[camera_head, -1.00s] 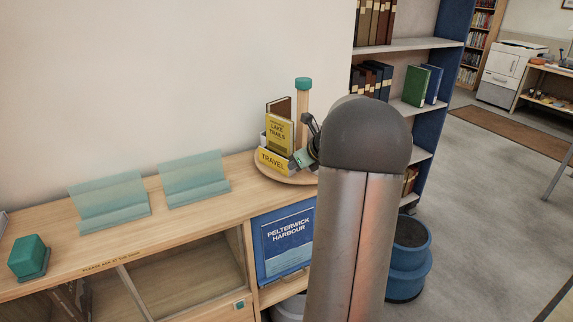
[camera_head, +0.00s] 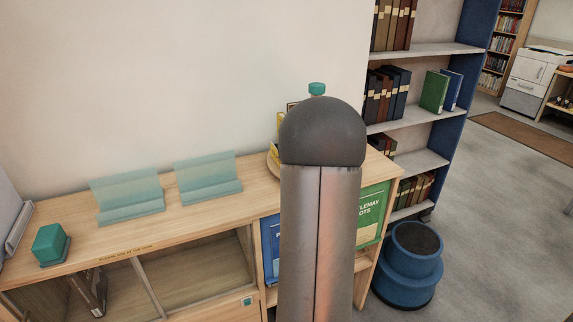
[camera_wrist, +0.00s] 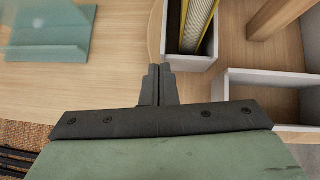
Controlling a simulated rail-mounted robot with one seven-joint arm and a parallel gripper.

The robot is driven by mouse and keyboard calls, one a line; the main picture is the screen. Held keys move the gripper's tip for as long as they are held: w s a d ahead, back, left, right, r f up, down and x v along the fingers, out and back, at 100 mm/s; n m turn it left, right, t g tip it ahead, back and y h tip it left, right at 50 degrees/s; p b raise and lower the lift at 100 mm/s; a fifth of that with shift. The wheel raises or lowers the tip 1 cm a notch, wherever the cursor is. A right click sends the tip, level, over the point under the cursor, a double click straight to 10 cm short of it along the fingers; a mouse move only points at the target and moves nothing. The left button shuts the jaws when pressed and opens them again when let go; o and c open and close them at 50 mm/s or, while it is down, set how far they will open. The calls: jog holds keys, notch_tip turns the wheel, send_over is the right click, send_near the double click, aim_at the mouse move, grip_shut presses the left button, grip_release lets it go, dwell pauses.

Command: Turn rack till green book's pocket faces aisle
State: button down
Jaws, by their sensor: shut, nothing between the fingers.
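The rack is mostly hidden behind my arm in the head view. Its teal knob (camera_head: 316,89), a sliver of yellow book and the left edge of its round base (camera_head: 271,162) show. In the wrist view, a white pocket (camera_wrist: 190,63) holds a yellow-edged book (camera_wrist: 197,22), beside the wooden post (camera_wrist: 278,14). A second white pocket (camera_wrist: 268,82) at right looks empty. My gripper (camera_wrist: 158,72) is shut and empty, its tips close to the yellow book's pocket; contact cannot be told. No green book shows in the rack's visible pockets.
Two clear teal stands (camera_head: 128,198) and a green block (camera_head: 50,244) are on the wooden counter (camera_head: 160,243). A blue step stool (camera_head: 408,265) is on the floor at right. A green book (camera_head: 434,91) stands on the bookcase behind.

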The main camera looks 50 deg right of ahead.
dwell(0.5)
jog(key=shift+s+a, duration=0.15)
jog(key=shift+s, duration=0.2)
jog(key=s+b, duration=0.1)
jog(key=s+a, duration=0.1)
jog(key=shift+s+a+f+b, duration=0.1)
jog(key=shift+s+b, duration=0.25)
jog(key=shift+s, duration=0.05)
jog(key=a+v, duration=0.1)
jog(key=v, duration=0.9)
